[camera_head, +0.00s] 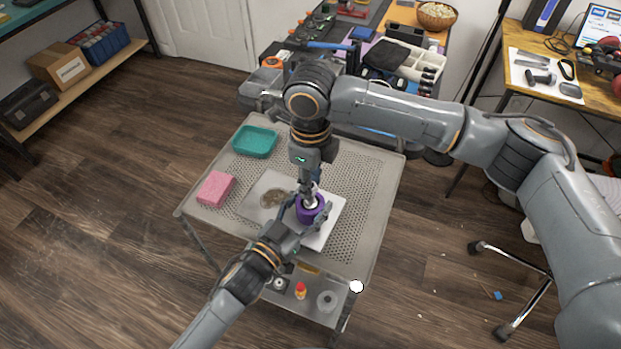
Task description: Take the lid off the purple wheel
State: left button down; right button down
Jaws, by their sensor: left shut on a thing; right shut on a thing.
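The purple wheel (316,214) stands on the white sheet (328,228) on the perforated cart top. My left gripper (301,214) reaches in from the lower left and is shut on the side of the wheel. My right gripper (309,195) points down from above and is shut on the small pale lid (312,203) at the top of the wheel. The fingertips hide part of the lid, and I cannot tell whether it is apart from the wheel.
A brownish stain (272,198) is on the sheet's left part. A pink sponge (215,188) and a teal tray (255,141) sit at the cart's left. Small bottles (300,290) stand on the lower shelf. A cluttered bench (400,60) stands behind. The cart top's right side is clear.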

jog(key=c, duration=1)
grip_release()
jog(key=shift+c, duration=0.2)
jog(key=shift+r, duration=0.15)
